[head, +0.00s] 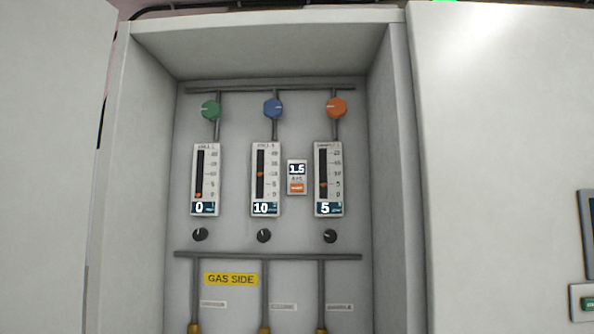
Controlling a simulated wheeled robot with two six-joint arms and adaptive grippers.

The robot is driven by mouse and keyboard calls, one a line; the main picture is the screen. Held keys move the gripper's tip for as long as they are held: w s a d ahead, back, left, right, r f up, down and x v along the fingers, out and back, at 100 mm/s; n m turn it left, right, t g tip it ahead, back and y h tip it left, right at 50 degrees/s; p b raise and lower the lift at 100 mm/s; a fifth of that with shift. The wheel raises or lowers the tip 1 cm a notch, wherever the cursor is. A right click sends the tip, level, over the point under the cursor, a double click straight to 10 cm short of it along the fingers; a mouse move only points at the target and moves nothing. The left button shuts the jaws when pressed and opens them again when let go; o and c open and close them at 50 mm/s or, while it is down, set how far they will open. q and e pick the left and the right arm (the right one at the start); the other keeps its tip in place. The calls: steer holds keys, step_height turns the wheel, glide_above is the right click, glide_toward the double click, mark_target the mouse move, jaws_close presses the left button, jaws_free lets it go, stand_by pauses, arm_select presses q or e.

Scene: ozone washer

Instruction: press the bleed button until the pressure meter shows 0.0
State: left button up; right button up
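A small pressure meter (297,169) sits on the back panel of an open cabinet, between the middle and right flow gauges. Its display reads 1.5. An orange button (297,187) is directly below the display on the same small unit, with lettering too small to read. It looks like the bleed button. Neither of my grippers shows in the head view, and nothing touches the button.
Three gauges read 0 (204,178), 10 (265,180) and 5 (328,178). Green (210,110), blue (273,108) and orange (336,107) knobs are above, black knobs below. Cabinet side walls (398,180) flank the recess. A yellow "GAS SIDE" label (231,279) is lower left.

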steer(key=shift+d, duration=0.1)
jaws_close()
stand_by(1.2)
